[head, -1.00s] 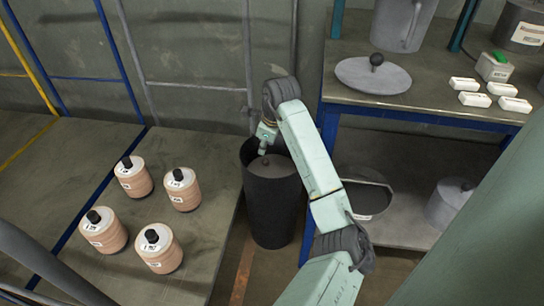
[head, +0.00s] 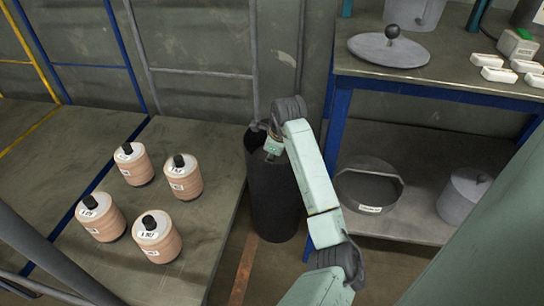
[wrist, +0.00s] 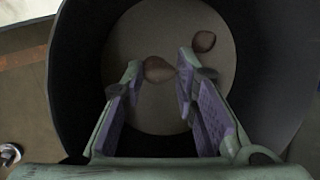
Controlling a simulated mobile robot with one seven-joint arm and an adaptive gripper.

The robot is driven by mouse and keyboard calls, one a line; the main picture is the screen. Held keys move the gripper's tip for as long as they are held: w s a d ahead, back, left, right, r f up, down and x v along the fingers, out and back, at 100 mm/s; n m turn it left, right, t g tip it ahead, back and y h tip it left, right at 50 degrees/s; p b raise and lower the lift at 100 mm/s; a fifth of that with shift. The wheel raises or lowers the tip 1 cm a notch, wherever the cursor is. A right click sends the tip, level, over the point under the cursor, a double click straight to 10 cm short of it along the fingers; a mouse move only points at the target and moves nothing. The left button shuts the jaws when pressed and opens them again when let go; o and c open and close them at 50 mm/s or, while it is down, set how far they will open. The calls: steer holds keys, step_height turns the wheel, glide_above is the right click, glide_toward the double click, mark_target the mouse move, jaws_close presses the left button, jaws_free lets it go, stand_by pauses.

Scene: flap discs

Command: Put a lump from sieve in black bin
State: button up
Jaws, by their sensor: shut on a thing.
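The black bin (head: 277,205) stands on the floor between the low platform and the shelf table. My gripper (head: 271,157) is at its mouth, partly hidden by my wrist. In the wrist view my gripper (wrist: 160,68) points down into the bin (wrist: 80,75), with its dark wall around the fingers. A brown lump (wrist: 157,69) sits between the fingertips, and the fingers are shut on it. Another brown lump (wrist: 204,41) lies apart on the grey round surface inside the bin. The sieve (head: 366,190), a grey round pan with a label, stands on the lower shelf; no lump is visible in it.
Several pinkish jars with black caps (head: 133,163) stand on the platform at left. The table top holds a grey lid with a black knob (head: 388,52) and white blocks (head: 498,75). A grey lidded pot (head: 462,197) stands right of the sieve.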

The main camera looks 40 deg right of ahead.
steer(key=shift+f+b, duration=0.45)
steer(key=shift+f, duration=0.1)
steer(key=o, duration=0.9)
steer(key=shift+c, duration=0.2)
steer(key=shift+r+p, duration=0.3)
steer(key=d+p+v, duration=0.1)
steer(key=p+v, duration=0.5)
steer(key=v, duration=0.6)
steer(key=shift+a+r, duration=0.35)
steer(key=shift+a, duration=0.1)
steer(key=shift+w, duration=0.1)
